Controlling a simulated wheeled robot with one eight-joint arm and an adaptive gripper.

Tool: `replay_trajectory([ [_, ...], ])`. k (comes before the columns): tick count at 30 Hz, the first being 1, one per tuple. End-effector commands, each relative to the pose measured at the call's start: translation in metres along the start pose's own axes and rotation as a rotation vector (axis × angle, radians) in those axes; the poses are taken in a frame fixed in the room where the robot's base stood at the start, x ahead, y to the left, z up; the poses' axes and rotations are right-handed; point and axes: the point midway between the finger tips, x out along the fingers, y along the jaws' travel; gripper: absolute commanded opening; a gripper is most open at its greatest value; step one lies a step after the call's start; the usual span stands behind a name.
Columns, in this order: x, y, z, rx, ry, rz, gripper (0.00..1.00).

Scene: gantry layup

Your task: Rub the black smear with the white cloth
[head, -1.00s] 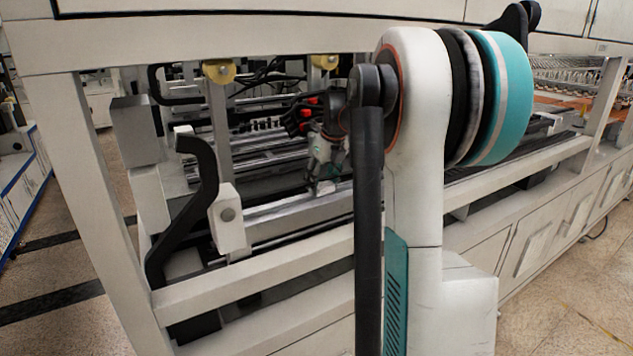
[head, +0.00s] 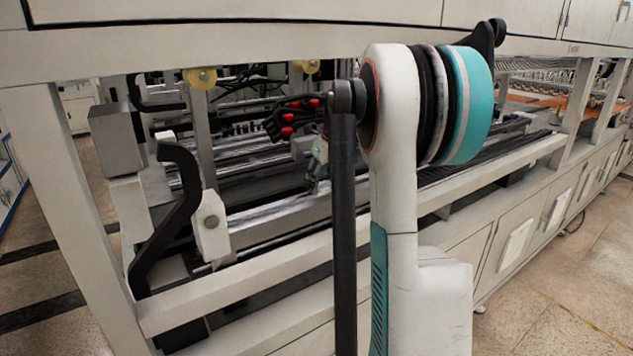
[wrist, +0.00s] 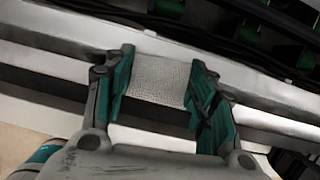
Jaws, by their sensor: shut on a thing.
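The white cloth (wrist: 158,80) is a small, woven, pale square in the wrist view. My gripper (wrist: 163,88) has its two teal fingers closed on the cloth's left and right edges. The cloth lies over a pale rail (wrist: 60,62), but I cannot tell whether it touches it.
A black curved handle (head: 170,215) is at the left. Open tiled floor (head: 570,290) lies at the right.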

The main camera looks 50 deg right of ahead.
Motion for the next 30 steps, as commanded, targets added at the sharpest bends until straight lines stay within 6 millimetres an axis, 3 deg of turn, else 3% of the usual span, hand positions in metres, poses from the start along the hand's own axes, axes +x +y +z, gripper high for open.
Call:
replay_trajectory([
  [7, -0.002, -0.019, -0.001, 0.001, 0.000, 0.000, 0.35],
  [14, 0.001, -0.021, -0.002, 0.000, 0.000, 0.000, 0.35],
  [30, 0.001, 0.015, 0.001, -0.001, 0.000, 0.002, 0.35],
])
